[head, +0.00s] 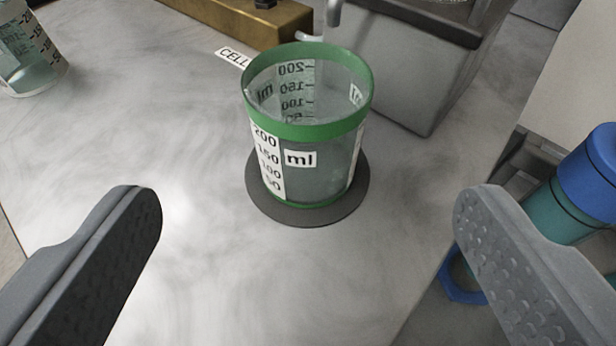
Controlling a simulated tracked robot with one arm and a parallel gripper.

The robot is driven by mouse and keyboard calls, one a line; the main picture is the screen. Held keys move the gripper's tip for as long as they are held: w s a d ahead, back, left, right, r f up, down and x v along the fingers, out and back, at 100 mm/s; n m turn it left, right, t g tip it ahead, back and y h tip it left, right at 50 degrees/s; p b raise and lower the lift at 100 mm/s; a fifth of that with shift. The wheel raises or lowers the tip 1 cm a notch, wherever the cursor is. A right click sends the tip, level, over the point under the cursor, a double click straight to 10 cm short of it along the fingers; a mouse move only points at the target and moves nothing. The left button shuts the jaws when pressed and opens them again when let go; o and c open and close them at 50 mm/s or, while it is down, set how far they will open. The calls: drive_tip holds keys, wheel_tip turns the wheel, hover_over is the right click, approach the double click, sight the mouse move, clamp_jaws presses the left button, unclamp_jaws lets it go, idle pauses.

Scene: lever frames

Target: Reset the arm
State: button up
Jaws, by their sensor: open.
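My gripper (308,230) is open and empty, with one grey finger at the lower left and one at the lower right of the head view. A clear beaker (325,165) with a green rim and ml markings stands upright on a dark round pad (262,205), beyond and between the fingers. The fingers do not touch it. Most of my arm is out of view.
A grey box-like unit (400,75) with a metal spout (334,12) stands behind the beaker. A brass block (240,18) and a "CELL" label (232,57) lie at the back. Another beaker (28,55) stands far left. A blue-teal cylinder (570,205) is at right. The grey worktop's left and front are clear.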

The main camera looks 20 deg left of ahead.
drive_tip(key=s+d+r+m+t+h, duration=0.15)
drive_tip(key=d+r, duration=0.35)
drive_tip(key=r, duration=0.8)
drive_tip(key=s+d+r+m+t+h, duration=0.15)
drive_tip(key=d+r, duration=0.35)
drive_tip(key=r, duration=0.7)
drive_tip(key=s+d+r+m+h, duration=0.1)
drive_tip(key=s+d+r, duration=0.2)
drive_tip(key=s+r, duration=1.3)
wheel_tip(320, 180, up, 3)
drive_tip(key=shift+s+r+h, duration=0.1)
drive_tip(key=shift+s+h, duration=0.05)
drive_tip(key=shift+h, duration=0.15)
